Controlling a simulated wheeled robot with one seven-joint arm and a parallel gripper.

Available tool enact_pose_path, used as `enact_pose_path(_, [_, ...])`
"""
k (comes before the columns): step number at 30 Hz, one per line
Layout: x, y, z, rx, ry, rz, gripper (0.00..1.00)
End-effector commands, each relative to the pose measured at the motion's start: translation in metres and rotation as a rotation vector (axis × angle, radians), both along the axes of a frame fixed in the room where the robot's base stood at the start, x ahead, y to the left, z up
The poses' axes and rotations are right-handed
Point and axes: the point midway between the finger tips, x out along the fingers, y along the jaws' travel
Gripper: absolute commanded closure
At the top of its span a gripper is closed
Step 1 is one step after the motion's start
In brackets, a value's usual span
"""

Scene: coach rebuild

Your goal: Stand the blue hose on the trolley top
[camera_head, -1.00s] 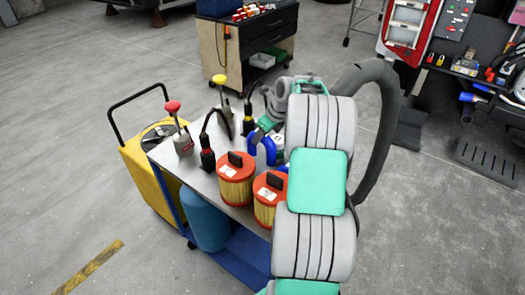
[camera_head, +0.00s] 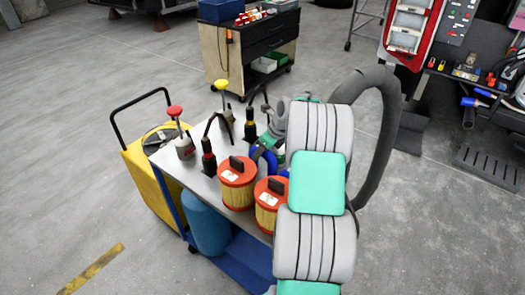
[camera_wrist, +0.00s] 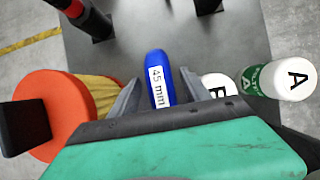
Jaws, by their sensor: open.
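The blue hose (camera_wrist: 158,76), labelled "45 mm", shows in the wrist view between my gripper's fingers. My gripper (camera_wrist: 160,92) is open, with one finger on each side of it; I cannot tell whether they touch it. In the head view the blue hose (camera_head: 264,158) is a curved piece behind the orange filters, partly hidden by my arm. The grey trolley top (camera_head: 203,186) lies under these things, and its bare surface also shows in the wrist view (camera_wrist: 100,58). The hose's lower end is hidden, so its contact with the top is unclear.
Two orange-capped filters (camera_head: 238,184) stand near the front edge. Black-handled tools (camera_head: 208,160) and a red-knobbed item (camera_head: 184,145) stand to the left. White-capped bottles (camera_wrist: 290,78) stand close right of the gripper. A yellow bin (camera_head: 148,180) adjoins the trolley's left side.

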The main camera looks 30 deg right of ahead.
Motion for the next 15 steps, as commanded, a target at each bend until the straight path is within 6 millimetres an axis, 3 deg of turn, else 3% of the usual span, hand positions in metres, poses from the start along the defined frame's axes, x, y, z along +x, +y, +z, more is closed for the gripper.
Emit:
enact_pose_path(7, [-0.006,-0.004,0.017,-0.003,-0.003,-0.002,0.44])
enact_pose_path(15, [-0.035,-0.014,0.079,-0.004,-0.002,-0.003,0.44])
